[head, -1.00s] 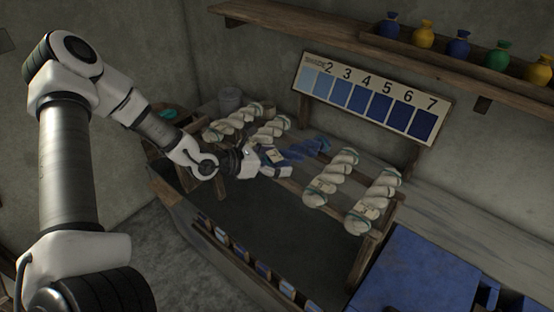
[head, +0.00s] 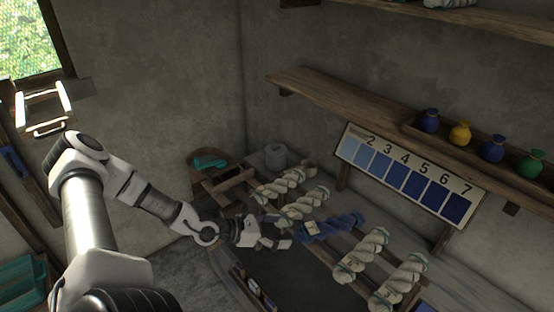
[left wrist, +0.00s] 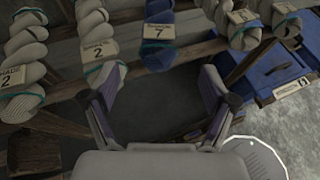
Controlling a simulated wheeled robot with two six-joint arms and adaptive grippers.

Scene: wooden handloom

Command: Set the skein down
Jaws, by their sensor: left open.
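The blue skein (head: 335,226) lies on the wooden rack between pale skeins. In the left wrist view the blue skein (left wrist: 159,38) carries a tag reading 7. My left gripper (head: 280,232) is at the near end of the blue skein. In the left wrist view my left gripper (left wrist: 160,98) has its two fingers wide apart with nothing between them, and the skein lies beyond the tips. Two pale skeins (head: 283,187) lie to its left and two (head: 362,250) to its right. My right gripper is not in view.
The rack's wooden rails (left wrist: 60,88) run below the skeins over a dark vat. A numbered shade board (head: 410,175) stands behind. A shelf (head: 340,97) with small coloured jars is above. A blue box (left wrist: 272,68) is at the right of the wrist view.

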